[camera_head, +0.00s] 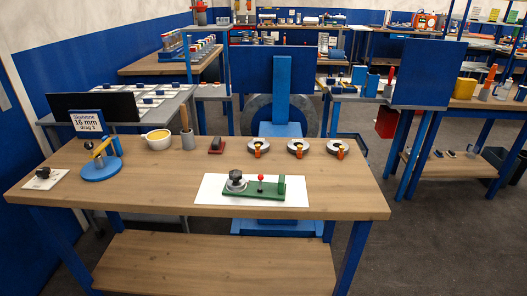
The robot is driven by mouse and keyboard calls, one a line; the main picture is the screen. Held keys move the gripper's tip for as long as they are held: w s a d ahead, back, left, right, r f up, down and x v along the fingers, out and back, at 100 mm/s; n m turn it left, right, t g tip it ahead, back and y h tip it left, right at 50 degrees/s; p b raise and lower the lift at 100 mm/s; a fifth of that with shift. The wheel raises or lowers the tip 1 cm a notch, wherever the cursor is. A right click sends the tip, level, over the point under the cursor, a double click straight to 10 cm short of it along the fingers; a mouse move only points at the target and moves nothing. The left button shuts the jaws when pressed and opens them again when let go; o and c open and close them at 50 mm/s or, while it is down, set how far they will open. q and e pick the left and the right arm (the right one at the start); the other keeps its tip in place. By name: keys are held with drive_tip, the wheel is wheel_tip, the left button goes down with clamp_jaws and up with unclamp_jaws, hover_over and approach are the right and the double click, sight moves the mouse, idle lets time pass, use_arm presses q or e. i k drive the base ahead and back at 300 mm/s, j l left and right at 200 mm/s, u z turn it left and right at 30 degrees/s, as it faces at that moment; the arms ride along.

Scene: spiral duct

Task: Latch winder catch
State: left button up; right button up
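A green-based device (262,189) lies on a white sheet (212,190) at the front middle of the wooden table. It has a black knob on a grey disc (236,181) at its left end, a small upright red-topped lever (261,178) in the middle and a green upright block (281,185) at its right end. A blue round stand (101,169) with a yellow arm stands at the table's left. I cannot tell which part is the winder catch, or whether it is latched. Neither of my grippers is in view.
A black-knobbed plate (43,178) lies far left. The table's front right is clear.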

sight(261, 177)
drive_tip(key=i+j, duration=0.15)
drive_tip(key=i, duration=0.9)
